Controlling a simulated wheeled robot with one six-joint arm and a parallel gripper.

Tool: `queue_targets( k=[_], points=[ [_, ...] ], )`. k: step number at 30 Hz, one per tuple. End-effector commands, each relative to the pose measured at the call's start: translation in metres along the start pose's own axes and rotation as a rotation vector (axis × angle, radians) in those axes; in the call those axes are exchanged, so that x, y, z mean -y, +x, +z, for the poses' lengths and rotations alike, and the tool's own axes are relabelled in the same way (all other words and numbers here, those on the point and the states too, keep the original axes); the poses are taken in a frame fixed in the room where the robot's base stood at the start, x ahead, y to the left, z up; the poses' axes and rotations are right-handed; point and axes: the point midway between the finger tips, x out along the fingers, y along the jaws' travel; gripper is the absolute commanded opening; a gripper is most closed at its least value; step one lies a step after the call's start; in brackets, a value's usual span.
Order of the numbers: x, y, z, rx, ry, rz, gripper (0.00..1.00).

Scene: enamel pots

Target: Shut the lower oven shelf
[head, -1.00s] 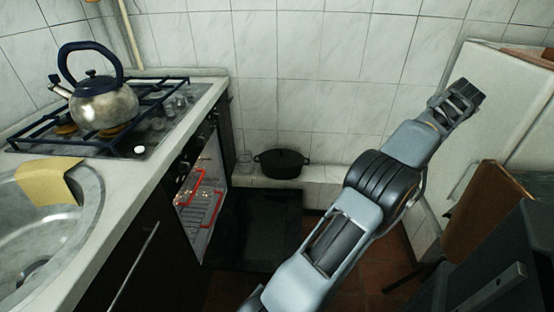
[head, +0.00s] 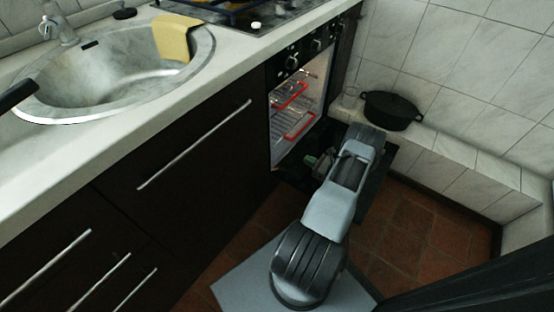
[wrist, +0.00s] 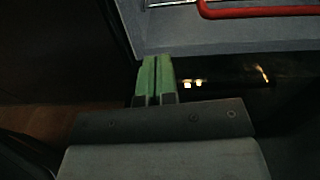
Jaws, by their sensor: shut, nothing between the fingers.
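The oven (head: 318,75) stands open and lit, its dark door (head: 378,185) folded down. Inside are two wire shelves with red front bars. The lower shelf's red bar (head: 300,127) is near the opening, below the upper shelf's red bar (head: 290,96). How far the lower shelf sticks out is hard to tell. My gripper (head: 316,160) is low in front of the oven, below and apart from the lower bar. In the wrist view its green fingers (wrist: 155,78) are together and empty. A red bar (wrist: 240,12) shows beyond them at the top right.
A black pot (head: 392,110) and a glass jar (head: 350,97) stand on the tiled ledge behind the door. The counter (head: 215,82) with its sink (head: 110,85) lies left. Brown floor tiles (head: 425,235) are clear at right.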

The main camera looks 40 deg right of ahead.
Motion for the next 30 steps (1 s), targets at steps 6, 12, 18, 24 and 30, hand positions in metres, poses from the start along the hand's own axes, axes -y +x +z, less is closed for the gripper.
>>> queue_targets(
  k=[6, 12, 18, 24, 30],
  points=[
    [-0.014, 0.019, -0.011, 0.064, 0.067, -0.025, 0.0],
    [-0.013, 0.054, -0.009, 0.064, 0.065, -0.025, 0.0],
    [-0.012, 0.091, -0.007, 0.062, 0.064, -0.026, 0.0],
    [-0.01, 0.121, -0.005, 0.062, 0.064, -0.028, 0.0],
    [-0.009, 0.137, -0.003, 0.062, 0.065, -0.029, 0.0]
  ],
)
